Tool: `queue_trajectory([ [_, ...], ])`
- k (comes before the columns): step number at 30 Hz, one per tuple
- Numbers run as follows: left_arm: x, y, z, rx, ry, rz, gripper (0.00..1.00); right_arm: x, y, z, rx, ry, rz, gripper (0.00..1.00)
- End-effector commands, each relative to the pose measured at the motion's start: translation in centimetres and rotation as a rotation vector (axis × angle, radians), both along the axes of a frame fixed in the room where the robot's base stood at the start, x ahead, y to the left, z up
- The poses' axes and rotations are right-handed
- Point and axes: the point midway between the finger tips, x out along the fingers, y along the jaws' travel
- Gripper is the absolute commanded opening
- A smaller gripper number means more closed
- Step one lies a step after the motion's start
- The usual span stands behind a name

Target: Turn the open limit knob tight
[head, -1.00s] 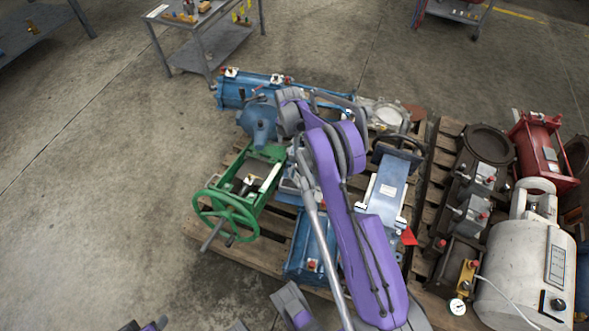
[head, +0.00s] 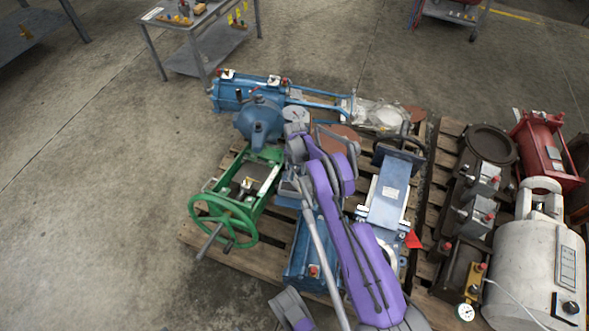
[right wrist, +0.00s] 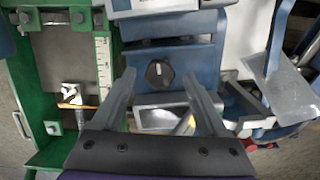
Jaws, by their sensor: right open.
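A round black knob (right wrist: 158,73) with a pale, roughly upright mark is set in the face of a blue actuator housing (right wrist: 191,57) in the right wrist view. I cannot read any label by it, so I cannot tell which limit it sets. My right gripper (right wrist: 160,82) is open, its two grey fingers pointing at the housing, one on each side of the knob in the picture. Nothing is between the fingers; whether they touch the housing is unclear. In the head view my purple arm hides the knob. My left gripper is not recognisable in view.
A green frame (right wrist: 27,75) with a scale stands left of the knob; its green handwheel (head: 194,215) shows in the head view. A grey bent plate (right wrist: 280,90) stands right. Blue actuators (head: 388,190) crowd the wooden pallet (head: 225,255).

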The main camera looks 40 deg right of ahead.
Motion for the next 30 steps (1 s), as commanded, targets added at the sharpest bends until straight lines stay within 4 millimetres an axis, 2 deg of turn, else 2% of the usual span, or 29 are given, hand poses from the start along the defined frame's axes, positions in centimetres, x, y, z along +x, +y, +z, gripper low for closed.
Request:
queue_trajectory([
  [3,0.02,0.00,-0.16,0.000,0.001,0.000,0.50,0.01,0.02,-0.68,0.000,0.000,0.000,0.76],
  [11,0.02,0.00,-0.15,0.000,0.000,0.000,0.50,0.01,0.03,-0.75,0.000,0.000,0.000,0.76],
  [14,0.02,0.00,-0.15,0.000,0.001,0.000,0.50,0.01,0.03,-0.74,0.000,0.000,0.000,0.62],
  [24,0.02,0.00,-0.15,0.000,0.000,0.000,0.50,0.01,0.02,-0.72,0.000,0.000,0.000,0.00],
  [30,0.03,0.00,-0.24,0.000,0.001,0.000,0.50,0.02,0.02,-0.73,0.000,0.000,-0.005,0.00],
])
